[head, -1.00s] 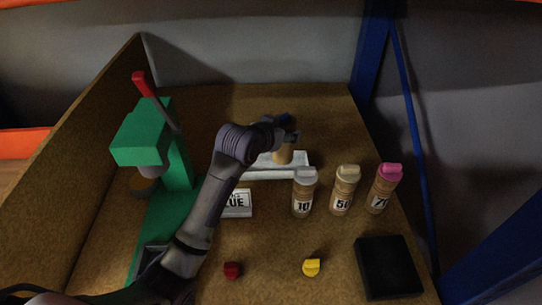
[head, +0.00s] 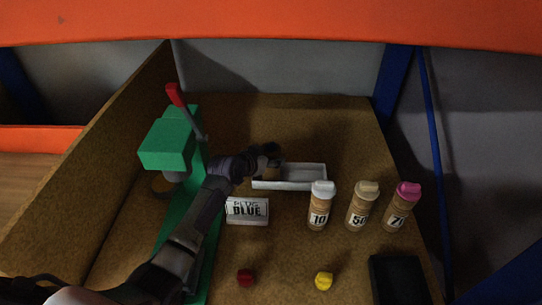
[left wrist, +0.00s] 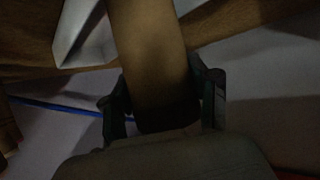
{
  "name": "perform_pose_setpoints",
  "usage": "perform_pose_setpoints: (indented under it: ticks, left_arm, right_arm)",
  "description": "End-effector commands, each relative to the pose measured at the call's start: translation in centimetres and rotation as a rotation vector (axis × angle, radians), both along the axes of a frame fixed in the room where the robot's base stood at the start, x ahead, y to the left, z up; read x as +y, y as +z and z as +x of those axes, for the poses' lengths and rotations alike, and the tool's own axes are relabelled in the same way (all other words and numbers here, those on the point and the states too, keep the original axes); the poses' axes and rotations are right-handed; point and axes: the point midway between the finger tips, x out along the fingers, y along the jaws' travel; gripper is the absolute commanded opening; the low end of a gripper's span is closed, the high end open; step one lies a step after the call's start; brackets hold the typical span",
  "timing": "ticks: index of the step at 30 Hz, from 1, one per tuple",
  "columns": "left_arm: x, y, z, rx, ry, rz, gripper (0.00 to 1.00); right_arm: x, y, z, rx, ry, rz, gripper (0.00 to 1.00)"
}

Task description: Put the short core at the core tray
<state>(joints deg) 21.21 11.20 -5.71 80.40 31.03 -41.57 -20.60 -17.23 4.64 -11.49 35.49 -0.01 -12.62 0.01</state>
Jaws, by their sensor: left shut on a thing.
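In the left wrist view my left gripper (left wrist: 165,105) is shut on the short core (left wrist: 150,50), a tan cylinder between the two fingers. A white tray corner (left wrist: 72,45) shows beside the core, apart from it in the picture. My right gripper is not in view.
A green press (head: 168,146) with a red lever stands at left. Three capped tubes (head: 320,207) stand at right. A red plug (head: 246,278), a yellow plug (head: 323,280) and a black block (head: 398,280) are in front.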

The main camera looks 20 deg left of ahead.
Motion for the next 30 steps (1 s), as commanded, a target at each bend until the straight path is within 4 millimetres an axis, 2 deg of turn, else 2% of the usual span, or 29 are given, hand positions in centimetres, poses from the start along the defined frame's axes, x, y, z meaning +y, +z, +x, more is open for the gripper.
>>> perform_pose_setpoints:
  ticks: [10,11,15,26,30]
  left_arm:
    - [0.0,-0.3,0.1,-0.003,0.000,0.000,0.16]
    - [0.0,-0.3,0.0,-0.001,0.000,0.000,0.65]
    - [0.0,-0.3,0.0,-0.001,0.000,0.000,0.85]
    - [-0.1,0.2,0.0,-0.002,0.000,-0.001,0.85]
    - [0.4,0.7,-1.3,-0.002,0.000,0.000,0.85]
  right_arm:
    - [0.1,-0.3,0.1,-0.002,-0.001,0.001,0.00]
    - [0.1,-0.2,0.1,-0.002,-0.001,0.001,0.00]
    - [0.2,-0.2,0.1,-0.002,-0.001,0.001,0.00]
    - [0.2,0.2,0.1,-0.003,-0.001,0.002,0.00]
    - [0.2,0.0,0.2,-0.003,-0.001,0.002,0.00]
